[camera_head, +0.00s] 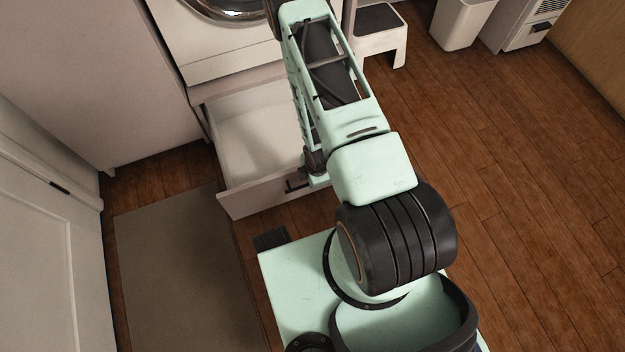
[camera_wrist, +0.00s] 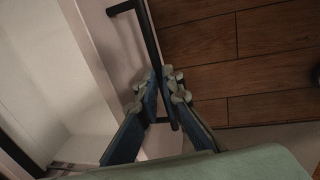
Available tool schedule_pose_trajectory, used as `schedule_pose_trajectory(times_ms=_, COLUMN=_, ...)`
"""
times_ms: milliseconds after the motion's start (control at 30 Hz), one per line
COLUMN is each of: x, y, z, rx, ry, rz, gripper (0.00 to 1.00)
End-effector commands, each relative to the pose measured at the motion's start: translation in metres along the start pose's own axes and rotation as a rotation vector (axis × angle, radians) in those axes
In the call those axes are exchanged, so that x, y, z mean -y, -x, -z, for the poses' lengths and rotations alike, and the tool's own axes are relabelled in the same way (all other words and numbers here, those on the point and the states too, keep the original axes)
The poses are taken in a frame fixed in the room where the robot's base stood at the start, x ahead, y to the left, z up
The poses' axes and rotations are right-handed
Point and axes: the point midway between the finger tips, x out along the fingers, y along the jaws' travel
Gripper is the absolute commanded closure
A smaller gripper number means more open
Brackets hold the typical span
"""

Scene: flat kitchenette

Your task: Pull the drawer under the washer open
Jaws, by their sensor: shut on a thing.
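The drawer (camera_head: 262,193) under the washer (camera_head: 225,45) stands pulled well out in the head view, with its pale empty inside (camera_head: 255,130) showing. Its dark bar handle (camera_wrist: 146,35) runs along the front panel (camera_wrist: 110,40) in the wrist view. My gripper (camera_wrist: 166,98) is at the lower end of this handle, with one finger on each side, shut on it. In the head view my arm hides the right part of the drawer, and the handle shows only in part beside my gripper (camera_head: 305,180).
A grey mat (camera_head: 175,260) lies on the wood floor left of the drawer. A white cabinet door (camera_head: 50,230) is at the far left. A step stool (camera_head: 380,30) and a white bin (camera_head: 462,22) stand at the back right. The floor (camera_head: 540,180) at right is clear.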

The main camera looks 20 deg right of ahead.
Motion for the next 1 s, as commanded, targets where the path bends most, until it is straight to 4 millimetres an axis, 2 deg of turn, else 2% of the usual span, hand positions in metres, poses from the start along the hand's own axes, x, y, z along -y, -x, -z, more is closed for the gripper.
schedule_pose_trajectory(times_ms=233, x=0.003, y=-0.002, z=-0.001, rx=0.002, ry=-0.001, rz=0.006, gripper=1.00)
schedule_pose_trajectory(times_ms=267, x=0.003, y=-0.002, z=-0.001, rx=0.002, ry=-0.001, rz=0.006, gripper=0.90)
schedule_pose_trajectory(times_ms=400, x=0.002, y=-0.001, z=-0.001, rx=0.001, ry=-0.001, rz=0.005, gripper=0.75)
schedule_pose_trajectory(times_ms=767, x=0.000, y=0.003, z=0.000, rx=0.000, ry=0.000, rz=0.001, gripper=0.74)
schedule_pose_trajectory(times_ms=867, x=0.000, y=0.011, z=0.000, rx=0.001, ry=0.001, rz=0.001, gripper=0.74)
schedule_pose_trajectory(times_ms=1000, x=-0.001, y=0.032, z=0.000, rx=0.001, ry=0.002, rz=-0.001, gripper=0.74)
